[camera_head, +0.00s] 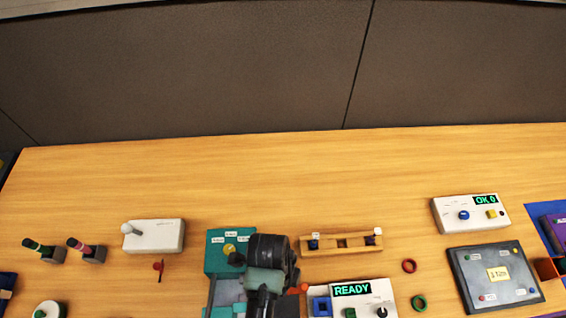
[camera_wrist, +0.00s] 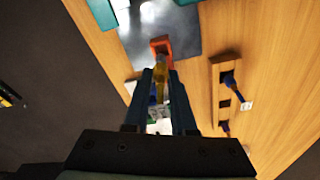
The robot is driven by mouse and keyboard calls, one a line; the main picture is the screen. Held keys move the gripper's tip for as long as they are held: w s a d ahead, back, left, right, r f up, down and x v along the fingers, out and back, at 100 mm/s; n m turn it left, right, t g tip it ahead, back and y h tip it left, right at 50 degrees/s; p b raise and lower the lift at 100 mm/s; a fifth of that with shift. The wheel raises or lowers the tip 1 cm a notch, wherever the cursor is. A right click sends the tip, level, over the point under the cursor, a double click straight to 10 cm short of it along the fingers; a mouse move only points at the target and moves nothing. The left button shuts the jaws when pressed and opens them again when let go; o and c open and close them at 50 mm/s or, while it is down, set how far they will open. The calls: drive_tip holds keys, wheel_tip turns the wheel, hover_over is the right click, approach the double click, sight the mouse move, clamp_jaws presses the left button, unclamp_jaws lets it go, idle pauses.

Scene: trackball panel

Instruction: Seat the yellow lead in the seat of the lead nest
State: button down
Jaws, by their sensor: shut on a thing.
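My gripper (camera_wrist: 161,82) shows in the wrist view with its two dark fingers closed on the yellow lead (camera_wrist: 160,70). In the head view my arm hides the gripper and the lead. A wooden holder (camera_head: 326,245) with a dark piece near each end and an opening in its middle lies right of my arm. It also shows in the wrist view (camera_wrist: 216,105). I cannot tell for sure which piece is the lead nest.
A teal panel (camera_head: 216,262) is left of my arm. A white READY box (camera_head: 365,304) stands in front of the wooden holder. Red (camera_head: 409,266) and green (camera_head: 419,303) rings lie to its right. A white joystick box (camera_head: 165,238) is farther left. The table's back strip is clear.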

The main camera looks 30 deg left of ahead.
drive_tip(key=shift+f, duration=2.3)
drive_tip(key=shift+f, duration=0.15)
drive_tip(key=c, duration=0.7)
unclamp_jaws()
drive_tip(key=shift+c, duration=0.2)
wheel_tip(320, 180, up, 12)
drive_tip(key=a, duration=0.1)
drive_tip(key=shift+a, duration=0.25)
drive_tip(key=shift+s, duration=0.1)
